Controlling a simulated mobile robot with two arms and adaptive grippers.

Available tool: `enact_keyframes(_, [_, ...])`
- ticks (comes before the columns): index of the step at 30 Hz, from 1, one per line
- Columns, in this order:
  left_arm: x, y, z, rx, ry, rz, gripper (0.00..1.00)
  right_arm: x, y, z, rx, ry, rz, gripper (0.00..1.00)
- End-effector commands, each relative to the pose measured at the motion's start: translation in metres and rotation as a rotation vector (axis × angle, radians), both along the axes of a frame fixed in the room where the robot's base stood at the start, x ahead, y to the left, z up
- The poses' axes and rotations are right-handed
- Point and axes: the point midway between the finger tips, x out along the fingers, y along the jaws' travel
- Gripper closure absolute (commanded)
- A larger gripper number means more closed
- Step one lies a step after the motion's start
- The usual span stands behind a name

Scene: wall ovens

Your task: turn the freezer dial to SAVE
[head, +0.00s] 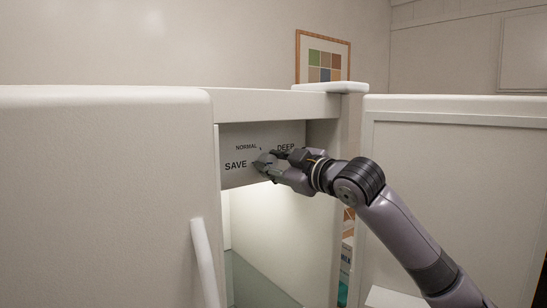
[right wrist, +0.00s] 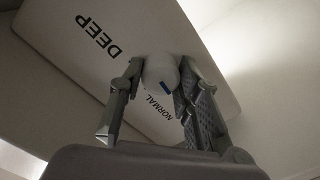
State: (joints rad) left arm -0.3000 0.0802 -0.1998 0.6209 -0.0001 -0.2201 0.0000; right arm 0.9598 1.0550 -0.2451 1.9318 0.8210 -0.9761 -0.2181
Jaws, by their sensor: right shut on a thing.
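The freezer dial (right wrist: 159,70) is a white rounded knob with a blue mark on its face, seen in the right wrist view. It sits on a pale control panel (head: 234,136) under the freezer's top edge, lettered SAVE, NORMAL and DEEP. In the right wrist view the panel appears upside down and the blue mark is on the side towards NORMAL; SAVE is not seen there. My right gripper (head: 266,158) is shut on the dial, with one finger on each side. It mostly hides the dial in the head view. My left gripper is not in view.
A white door with a handle (head: 205,262) stands at the left and another open door panel (head: 455,190) at the right. The lit freezer interior (head: 270,240) lies below the panel. A framed picture (head: 323,60) hangs on the wall behind.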

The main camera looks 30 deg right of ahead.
Motion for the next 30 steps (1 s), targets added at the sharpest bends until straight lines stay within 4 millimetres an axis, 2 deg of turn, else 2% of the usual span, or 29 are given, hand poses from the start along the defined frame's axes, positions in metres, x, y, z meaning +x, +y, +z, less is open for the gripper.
enact_keyframes(9, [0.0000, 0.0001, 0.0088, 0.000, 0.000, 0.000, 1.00, -0.0002, 0.0003, 0.0009, -0.106, -0.009, 0.001, 0.97])
enact_keyframes(24, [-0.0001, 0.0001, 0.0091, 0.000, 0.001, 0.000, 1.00, -0.0001, 0.0005, 0.0000, -0.123, -0.010, 0.001, 0.97])
enact_keyframes(25, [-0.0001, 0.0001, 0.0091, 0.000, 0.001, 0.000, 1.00, -0.0001, 0.0005, 0.0000, -0.123, -0.010, 0.001, 0.68])
enact_keyframes(30, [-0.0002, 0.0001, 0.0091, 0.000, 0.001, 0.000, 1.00, -0.0001, 0.0004, -0.0001, -0.122, -0.010, 0.000, 0.57])
